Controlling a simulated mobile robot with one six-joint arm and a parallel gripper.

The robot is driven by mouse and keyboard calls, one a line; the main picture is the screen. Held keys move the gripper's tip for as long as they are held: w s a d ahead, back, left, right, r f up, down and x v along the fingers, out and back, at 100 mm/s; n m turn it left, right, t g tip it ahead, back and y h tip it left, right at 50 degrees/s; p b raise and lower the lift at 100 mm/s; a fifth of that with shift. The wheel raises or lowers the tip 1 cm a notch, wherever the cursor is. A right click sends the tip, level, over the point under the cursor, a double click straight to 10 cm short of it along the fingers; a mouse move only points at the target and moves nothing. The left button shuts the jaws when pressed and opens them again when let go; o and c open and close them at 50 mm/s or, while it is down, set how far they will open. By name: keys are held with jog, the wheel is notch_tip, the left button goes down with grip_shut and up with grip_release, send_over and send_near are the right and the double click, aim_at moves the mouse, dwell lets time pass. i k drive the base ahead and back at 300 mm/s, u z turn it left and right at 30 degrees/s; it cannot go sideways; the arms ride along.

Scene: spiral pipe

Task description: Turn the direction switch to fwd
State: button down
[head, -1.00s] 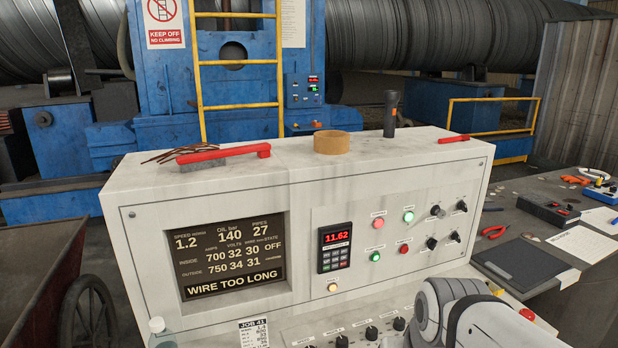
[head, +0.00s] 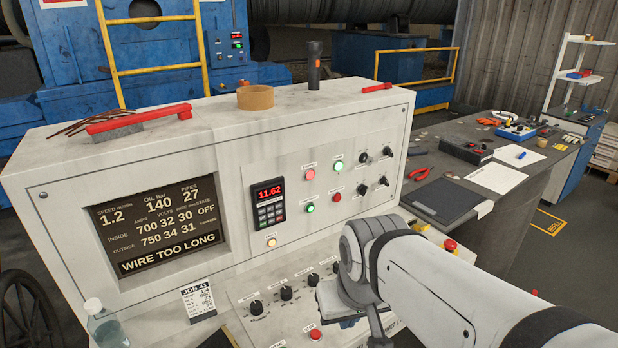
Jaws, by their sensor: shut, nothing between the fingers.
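I cannot tell which control is the direction switch, as the labels are too small to read. Candidates are several black knobs on the upright panel, among them an upper one (head: 388,151) and a lower one (head: 384,181). A row of black knobs also lines the sloping desk, with one at its left end (head: 256,307). My gripper (head: 376,326) is at the lower right, over the desk, partly hidden by my arm's wrist. It looks shut and empty. My arm covers the right part of the desk.
The grey console (head: 225,140) has a display (head: 160,228), a keypad (head: 268,203) and coloured buttons. A torch (head: 314,68), a tape roll (head: 255,98) and a red-handled brush (head: 138,122) stand on top. A bottle (head: 105,325) is at lower left. A cluttered bench (head: 440,170) is on the right.

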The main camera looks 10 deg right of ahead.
aim_at(388, 151)
jog(key=u, duration=0.1)
jog(key=k, duration=0.95)
jog(key=z, duration=0.7)
jog(key=i, duration=1.2)
jog(key=u, duration=0.05)
